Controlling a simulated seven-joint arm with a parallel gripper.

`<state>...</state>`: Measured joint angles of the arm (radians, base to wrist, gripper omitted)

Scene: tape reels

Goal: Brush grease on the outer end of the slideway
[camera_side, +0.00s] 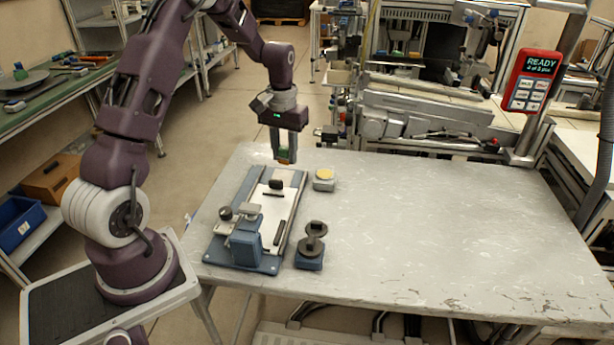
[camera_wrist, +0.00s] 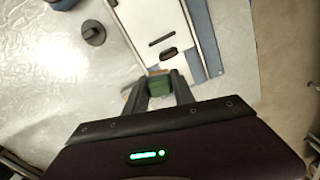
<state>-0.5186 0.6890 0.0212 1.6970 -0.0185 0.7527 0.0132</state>
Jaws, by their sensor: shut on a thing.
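The slideway (camera_side: 281,186) is a pale strip on a blue base plate (camera_side: 225,246) at the left of the table. It also shows at the top of the wrist view (camera_wrist: 150,22). My gripper (camera_side: 285,160) points down above the slideway's far, outer end. It is shut on a small green block-like thing (camera_wrist: 158,86), which appears to be the brush; its bristles are not clearly visible. In the side view it hangs above the surface. A small blue-grey pot with a yellow top (camera_side: 323,175), probably the grease, stands right of the outer end.
A dark knob (camera_side: 276,184) sits on the slideway. The table's right side is clear.

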